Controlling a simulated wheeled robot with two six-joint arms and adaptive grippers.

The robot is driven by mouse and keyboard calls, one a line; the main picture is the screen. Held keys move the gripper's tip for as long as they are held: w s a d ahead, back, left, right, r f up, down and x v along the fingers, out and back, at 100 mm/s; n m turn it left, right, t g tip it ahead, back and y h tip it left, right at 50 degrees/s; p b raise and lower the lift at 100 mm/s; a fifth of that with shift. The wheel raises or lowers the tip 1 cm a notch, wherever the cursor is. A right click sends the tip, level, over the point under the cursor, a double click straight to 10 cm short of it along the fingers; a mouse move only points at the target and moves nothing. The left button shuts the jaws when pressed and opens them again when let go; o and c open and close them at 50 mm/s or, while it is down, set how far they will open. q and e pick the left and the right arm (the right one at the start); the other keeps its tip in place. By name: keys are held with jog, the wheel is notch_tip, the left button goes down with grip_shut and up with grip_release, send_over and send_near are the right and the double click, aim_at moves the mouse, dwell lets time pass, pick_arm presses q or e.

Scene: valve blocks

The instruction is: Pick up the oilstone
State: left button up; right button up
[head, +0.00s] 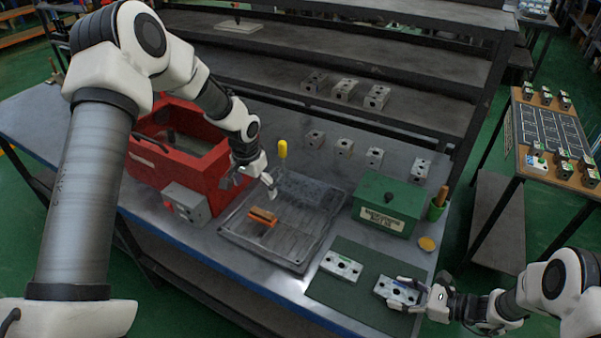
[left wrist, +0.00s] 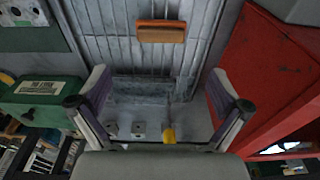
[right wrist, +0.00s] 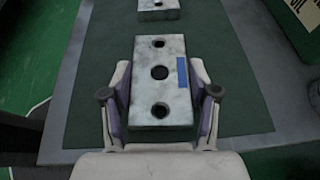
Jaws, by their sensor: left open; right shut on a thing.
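The oilstone, seemingly the orange-brown block (head: 262,217), lies on the grey ribbed tray (head: 310,256) on the bench. It also shows near the top of the left wrist view (left wrist: 161,31), lying crosswise on the ribs, beyond the fingertips. My left gripper (head: 254,184) is open and empty above the far part of the tray, apart from the oilstone. My right gripper (head: 404,293) is shut on a grey valve block (right wrist: 160,95) at the green mat (head: 330,293). The block has three holes and a blue mark.
A second valve block (head: 341,266) lies on the mat. A red bin (head: 190,155) stands left of the tray and a green box (head: 388,206) right of it. A yellow-handled tool (head: 283,149) stands behind the tray. Several small blocks line the bench's back.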

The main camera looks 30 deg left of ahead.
aim_at(262, 213)
pick_arm(q)
jog(key=f, duration=0.4)
jog(key=w+f, duration=0.1)
jog(key=f, duration=0.7)
jog(key=shift+w+a, duration=0.1)
jog(key=shift+w, duration=0.25)
jog(key=shift+s+r, duration=0.15)
jog(key=shift+r, duration=0.1)
jog(key=c, duration=1.5)
notch_tip(262, 213, up, 10)
jog(key=shift+f, duration=0.1)
jog(key=shift+c, duration=0.2)
jog(key=o, duration=0.8)
jog(key=shift+c, duration=0.9)
